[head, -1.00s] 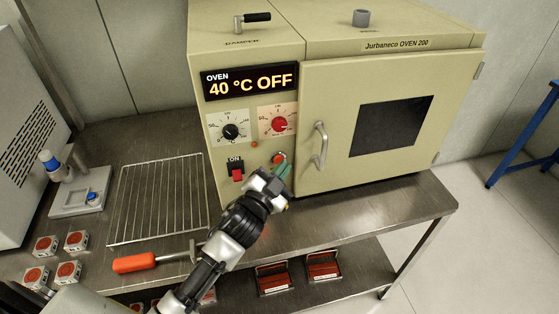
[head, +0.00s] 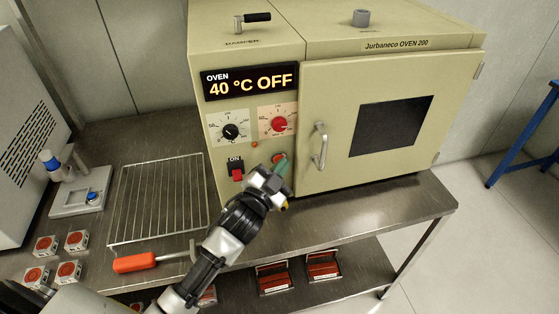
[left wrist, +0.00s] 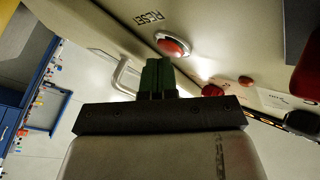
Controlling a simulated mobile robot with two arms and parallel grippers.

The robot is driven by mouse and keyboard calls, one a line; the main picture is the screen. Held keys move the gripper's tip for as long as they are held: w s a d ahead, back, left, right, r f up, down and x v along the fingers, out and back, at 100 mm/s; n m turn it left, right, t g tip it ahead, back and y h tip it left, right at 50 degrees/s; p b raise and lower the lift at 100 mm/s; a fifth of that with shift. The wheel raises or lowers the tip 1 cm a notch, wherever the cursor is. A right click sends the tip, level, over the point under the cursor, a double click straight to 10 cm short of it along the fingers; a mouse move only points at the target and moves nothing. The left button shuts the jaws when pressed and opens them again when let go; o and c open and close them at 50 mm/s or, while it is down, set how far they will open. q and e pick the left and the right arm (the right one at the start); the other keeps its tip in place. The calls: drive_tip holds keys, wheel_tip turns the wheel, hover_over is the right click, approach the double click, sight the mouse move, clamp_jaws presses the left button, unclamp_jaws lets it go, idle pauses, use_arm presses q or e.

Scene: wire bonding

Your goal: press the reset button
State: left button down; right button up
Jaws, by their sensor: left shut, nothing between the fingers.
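The red reset button (left wrist: 172,46), in a pale round collar beside a "RESET" label, shows in the left wrist view on the oven's front panel. In the head view the red button (head: 278,157) is partly hidden behind my left gripper. My left gripper (head: 284,166) has green fingers, is shut and empty, and points at the panel. In the left wrist view its fingertips (left wrist: 158,62) are close to the button; I cannot tell whether they touch it. The oven (head: 330,40) display (head: 250,82) reads "40 °C OFF". My right gripper is not in view.
The oven door handle (head: 320,146) is just right of the gripper. A red power switch (head: 237,174) and two dials, black (head: 231,131) and red (head: 279,124), are on the panel. A wire rack (head: 158,200) and an orange-handled tool (head: 135,262) lie on the steel bench (head: 400,205).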

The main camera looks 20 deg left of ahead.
use_arm(q)
drive_tip(key=shift+s+d, duration=0.45)
drive_tip(key=shift+s, duration=0.25)
drive_tip(key=s+d, duration=0.1)
drive_tip(key=s, duration=0.1)
drive_tip(key=s+d, duration=0.2)
drive_tip(key=shift+p, duration=0.4)
drive_tip(key=shift+a, duration=0.1)
idle(0.6)
